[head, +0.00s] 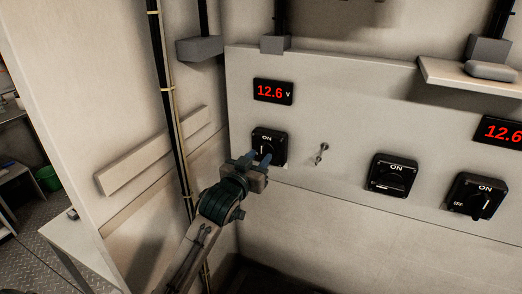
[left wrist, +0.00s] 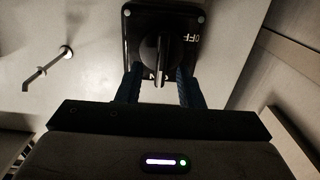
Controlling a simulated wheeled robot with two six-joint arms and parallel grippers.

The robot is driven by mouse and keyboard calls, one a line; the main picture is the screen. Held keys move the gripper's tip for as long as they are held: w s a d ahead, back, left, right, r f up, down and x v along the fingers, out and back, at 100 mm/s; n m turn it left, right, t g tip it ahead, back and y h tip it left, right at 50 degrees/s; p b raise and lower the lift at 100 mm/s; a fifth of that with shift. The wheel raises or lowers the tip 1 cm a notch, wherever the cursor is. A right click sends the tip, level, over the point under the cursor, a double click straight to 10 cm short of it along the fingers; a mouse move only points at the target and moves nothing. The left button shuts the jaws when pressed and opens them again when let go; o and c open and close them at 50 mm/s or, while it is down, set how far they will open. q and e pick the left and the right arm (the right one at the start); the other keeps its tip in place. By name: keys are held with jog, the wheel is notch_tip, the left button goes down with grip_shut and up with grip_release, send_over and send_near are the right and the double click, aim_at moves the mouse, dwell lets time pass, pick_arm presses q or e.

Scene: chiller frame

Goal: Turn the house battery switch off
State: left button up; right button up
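A black rotary switch (head: 270,137) marked ON sits on the pale panel below the left voltage display. It also fills the top of the left wrist view (left wrist: 135,20), upside down, with OFF to one side and its knob (left wrist: 161,50) upright in the picture, its end over the partly hidden ON mark. No name label is readable, so I cannot tell that this is the house battery switch. My left gripper (head: 257,160) is in front of it. Its blue fingers (left wrist: 160,86) are open, one on each side of the knob, with gaps visible. My right gripper is not in view.
Two similar switches, a middle one (head: 392,174) and a right one (head: 476,195), sit further right. A small metal toggle or key (head: 321,154) sticks out beside the left switch. A shelf (head: 470,79) juts out upper right. A vertical cable (head: 165,90) runs left of the panel.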

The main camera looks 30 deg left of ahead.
pick_arm(q)
jog(key=shift+w+a, duration=0.1)
jog(key=shift+w, duration=1)
jog(key=c, duration=0.7)
grip_shut()
